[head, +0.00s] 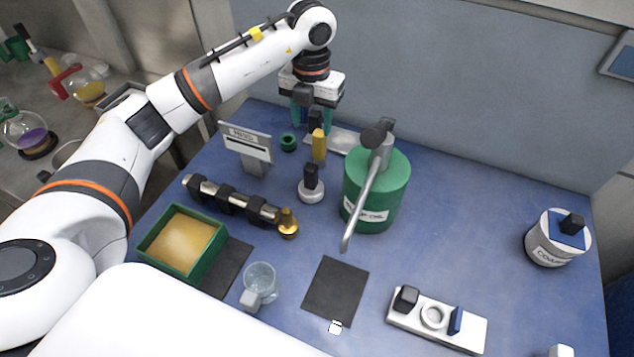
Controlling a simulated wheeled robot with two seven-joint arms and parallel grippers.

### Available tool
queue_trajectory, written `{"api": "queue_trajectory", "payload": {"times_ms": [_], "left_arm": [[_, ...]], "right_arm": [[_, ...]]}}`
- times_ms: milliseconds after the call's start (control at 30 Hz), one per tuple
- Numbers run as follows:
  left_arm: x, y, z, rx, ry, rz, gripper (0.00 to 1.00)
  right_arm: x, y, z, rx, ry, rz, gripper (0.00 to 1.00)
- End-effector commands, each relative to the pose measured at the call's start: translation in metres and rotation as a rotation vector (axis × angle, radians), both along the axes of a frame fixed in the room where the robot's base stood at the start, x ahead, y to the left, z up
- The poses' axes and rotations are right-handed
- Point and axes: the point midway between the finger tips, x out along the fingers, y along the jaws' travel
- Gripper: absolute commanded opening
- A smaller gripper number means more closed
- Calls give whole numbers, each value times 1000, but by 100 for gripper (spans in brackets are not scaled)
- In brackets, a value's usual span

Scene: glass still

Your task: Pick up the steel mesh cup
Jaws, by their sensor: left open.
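My left gripper (315,118) is open and points down over the back of the blue table. Its teal fingers stand apart, with a dark block (316,119) showing between them. A yellow upright piece (319,145) stands just below and in front of it. I cannot make out a steel mesh cup for certain; the fingers and the yellow piece hide part of that area. A clear cup-shaped vessel (260,279) with a pale block on its side stands at the front left of the table; it looks like glass. My right gripper is out of view.
A green canister (377,188) with a grey lever stands right of the gripper. A sign (247,143), a small black-knobbed piece (312,188), a metal tube (230,198) and a green box (146,246) lie nearer. A white labelled pot (545,246) stands right. The right-middle table is clear.

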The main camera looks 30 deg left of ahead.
Motion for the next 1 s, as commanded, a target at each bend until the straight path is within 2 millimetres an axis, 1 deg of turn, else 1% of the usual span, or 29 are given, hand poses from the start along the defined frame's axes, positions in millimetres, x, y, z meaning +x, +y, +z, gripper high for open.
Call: {"api": "queue_trajectory", "payload": {"times_ms": [33,233,300,433,567,667,800,900,1000], "left_arm": [[0,0,-13,0,0,0,53],[0,0,-38,-1,0,-1,53],[0,0,-47,-1,0,-1,53],[0,0,-58,-1,0,-1,53],[-1,0,-66,-2,3,-1,53],[-2,0,-80,0,5,-2,53],[-2,0,-105,-1,5,0,53],[-1,0,-117,-2,3,-1,53],[-1,0,-124,-1,1,-2,53]], "right_arm": [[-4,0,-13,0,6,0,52],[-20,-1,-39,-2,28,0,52],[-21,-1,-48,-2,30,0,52],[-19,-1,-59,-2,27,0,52],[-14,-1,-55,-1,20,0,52],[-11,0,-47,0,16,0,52],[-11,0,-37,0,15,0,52],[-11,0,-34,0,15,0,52],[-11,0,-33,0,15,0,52]]}}
